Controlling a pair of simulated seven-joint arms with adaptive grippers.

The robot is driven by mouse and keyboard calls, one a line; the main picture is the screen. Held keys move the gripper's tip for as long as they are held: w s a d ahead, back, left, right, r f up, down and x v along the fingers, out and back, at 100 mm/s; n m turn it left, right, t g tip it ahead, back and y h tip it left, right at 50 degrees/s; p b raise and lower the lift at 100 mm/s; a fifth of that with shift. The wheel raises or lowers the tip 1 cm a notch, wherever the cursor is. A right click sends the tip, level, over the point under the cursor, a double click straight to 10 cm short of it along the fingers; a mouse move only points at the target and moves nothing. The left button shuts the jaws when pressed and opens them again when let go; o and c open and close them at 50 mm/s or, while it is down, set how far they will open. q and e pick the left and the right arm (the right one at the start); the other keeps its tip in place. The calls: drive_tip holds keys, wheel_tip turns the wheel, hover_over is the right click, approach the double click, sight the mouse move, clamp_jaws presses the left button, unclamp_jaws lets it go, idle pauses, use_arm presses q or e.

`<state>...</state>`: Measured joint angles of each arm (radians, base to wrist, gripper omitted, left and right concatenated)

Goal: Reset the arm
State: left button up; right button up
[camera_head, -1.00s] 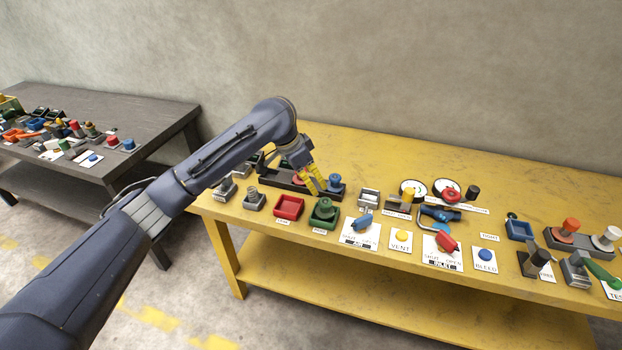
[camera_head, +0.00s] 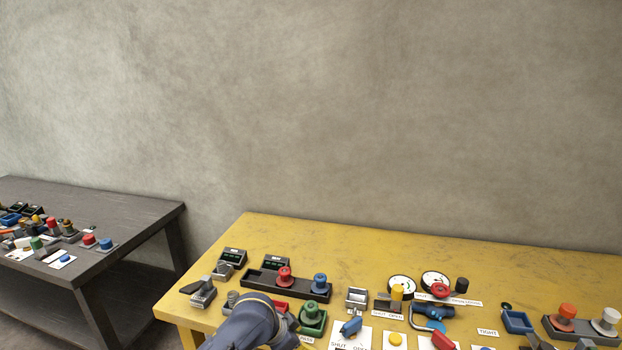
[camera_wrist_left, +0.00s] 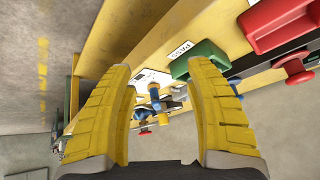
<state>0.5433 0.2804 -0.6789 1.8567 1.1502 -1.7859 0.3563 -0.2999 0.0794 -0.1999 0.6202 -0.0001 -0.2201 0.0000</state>
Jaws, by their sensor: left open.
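My left gripper (camera_wrist_left: 162,110) shows in the left wrist view with its two yellow fingers wide apart and nothing between them. In the head view only my left arm's dark blue end link shows at the bottom edge, in front of the yellow table (camera_head: 540,275); its fingers are hidden or out of frame there. Red and blue flanged spools (camera_head: 284,277) (camera_head: 320,284) stand on a black base (camera_head: 262,284) on the table. My right gripper is not in view.
Beside the arm stands a green tray (camera_head: 313,318) with a green part in it. Gauges (camera_head: 402,286), a blue clamp-like part (camera_head: 432,313) and a blue tray (camera_head: 517,321) lie farther right. A dark table (camera_head: 110,215) stands at left. The table's back strip is clear.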

use_arm(q)
drive_tip(key=s+a+f+n+t+y, duration=0.1)
drive_tip(key=s+a+f+n+y, duration=0.1)
drive_tip(key=s+a+f, duration=0.35)
drive_tip(key=s+a+f+n+t+y, duration=0.1)
drive_tip(key=s+a+f+t, duration=0.15)
drive_tip(key=s+a, duration=0.55)
drive_tip(key=s+a+r+n+g+y, duration=0.15)
drive_tip(key=s+a+y, duration=0.45)
drive_tip(key=s+a, duration=1)
drive_tip(key=s+d+f+g+h, duration=0.1)
drive_tip(key=s+d+f, duration=0.1)
drive_tip(key=f, duration=0.9)
drive_tip(key=s+d+f+g+h, duration=0.1)
drive_tip(key=d+f, duration=0.1)
drive_tip(key=f, duration=0.9)
drive_tip(key=s+d+f+h, duration=0.1)
drive_tip(key=s+d+f, duration=0.15)
drive_tip(key=f, duration=0.85)
drive_tip(key=s+f+n+g+h, duration=0.1)
drive_tip(key=s+f+n+g, duration=0.2)
drive_tip(key=s+f, duration=1.6)
drive_tip(key=shift+s+f, duration=0.15)
drive_tip(key=shift+s, duration=0.5)
drive_tip(key=shift+d+n, duration=0.1)
drive_tip(key=shift+n, duration=0.15)
